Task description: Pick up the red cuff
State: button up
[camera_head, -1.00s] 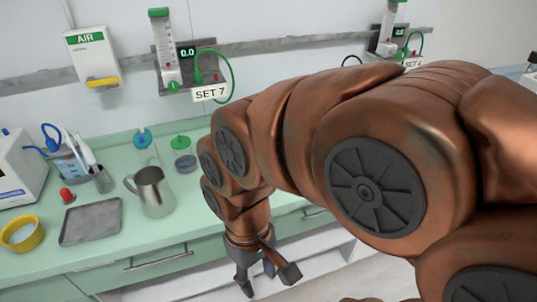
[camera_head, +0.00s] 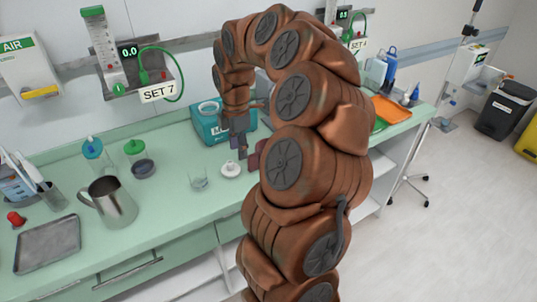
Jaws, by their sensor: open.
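I see no clear red cuff in this view; my arm hides part of the counter on the right. A small red object (camera_head: 16,218) stands at the far left of the counter, and I cannot tell that it is a cuff. My gripper (camera_head: 248,154) is open and points down over the counter, with no object seen between its fingers. It is just above and right of a small white dish (camera_head: 231,169) and in front of a teal box (camera_head: 207,124).
An orange tray (camera_head: 390,109) lies beyond my arm. A wall rail with the SET 7 unit (camera_head: 135,72) runs behind.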

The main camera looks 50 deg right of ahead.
send_near(255, 169)
jog(key=shift+w+d+n, duration=0.1)
jog(key=shift+w+n, duration=0.3)
jog(key=shift+d+f, duration=0.15)
jog(key=shift+f, duration=0.2)
jog(key=shift+f+p, duration=1.05)
jog(key=shift+f, duration=2.6)
jog(key=shift+c, duration=0.3)
grip_shut()
